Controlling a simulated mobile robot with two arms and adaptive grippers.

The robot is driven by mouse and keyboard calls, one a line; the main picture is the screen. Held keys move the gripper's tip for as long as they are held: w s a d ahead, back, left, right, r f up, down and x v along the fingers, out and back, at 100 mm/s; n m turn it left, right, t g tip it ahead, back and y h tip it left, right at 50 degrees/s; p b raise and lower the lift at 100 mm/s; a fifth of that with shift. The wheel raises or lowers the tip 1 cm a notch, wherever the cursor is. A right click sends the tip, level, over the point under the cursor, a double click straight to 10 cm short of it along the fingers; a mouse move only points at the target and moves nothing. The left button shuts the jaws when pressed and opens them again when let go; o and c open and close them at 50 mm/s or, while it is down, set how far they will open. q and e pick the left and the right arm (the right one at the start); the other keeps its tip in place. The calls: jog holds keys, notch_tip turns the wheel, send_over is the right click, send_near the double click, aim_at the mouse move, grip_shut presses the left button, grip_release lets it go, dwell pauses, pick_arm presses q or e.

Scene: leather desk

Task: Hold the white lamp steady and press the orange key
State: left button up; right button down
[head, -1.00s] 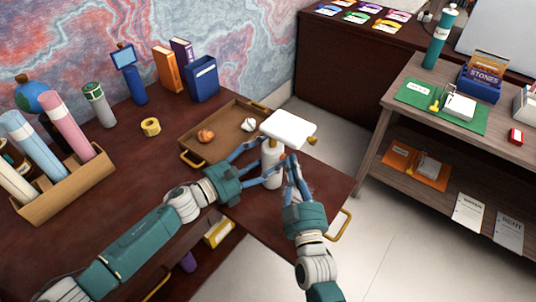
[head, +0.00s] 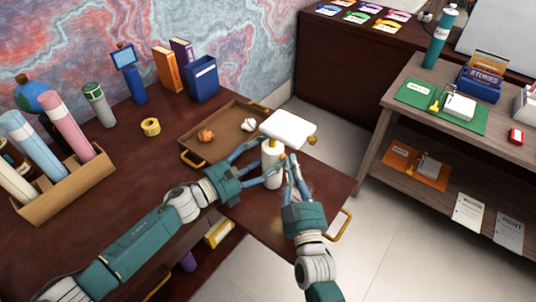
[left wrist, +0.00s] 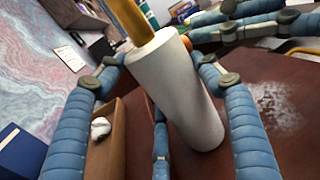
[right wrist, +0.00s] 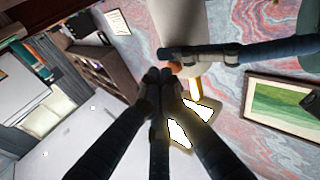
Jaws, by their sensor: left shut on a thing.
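The white lamp has a cylindrical body (head: 271,165) and a flat white head (head: 289,129), upright near the desk's right corner. My left gripper (head: 262,163) has its fingers around the body and is shut on it; the left wrist view shows the body (left wrist: 178,85) between the blue fingers. The orange key (head: 281,157) is a small round knob on the body's right side, partly hidden. My right gripper (head: 291,160) is shut and empty, its fingertips beside the key. In the right wrist view, the orange key (right wrist: 175,67) appears very close to them; contact is unclear.
A brown tray (head: 222,148) with an orange and a white crumpled ball lies behind the lamp. A yellow tape roll (head: 150,127) and a wooden rack (head: 65,190) of rolls stand to the left. Open floor (head: 340,120) lies to the right.

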jog(key=shift+s+d, duration=0.35)
jog(key=shift+d, duration=0.1)
jog(key=s+d, duration=0.3)
jog(key=d, duration=0.2)
jog(key=shift+s, duration=0.25)
dwell(0.3)
pick_arm(q)
jog(key=o, duration=1.6)
jog(key=shift+o, duration=0.2)
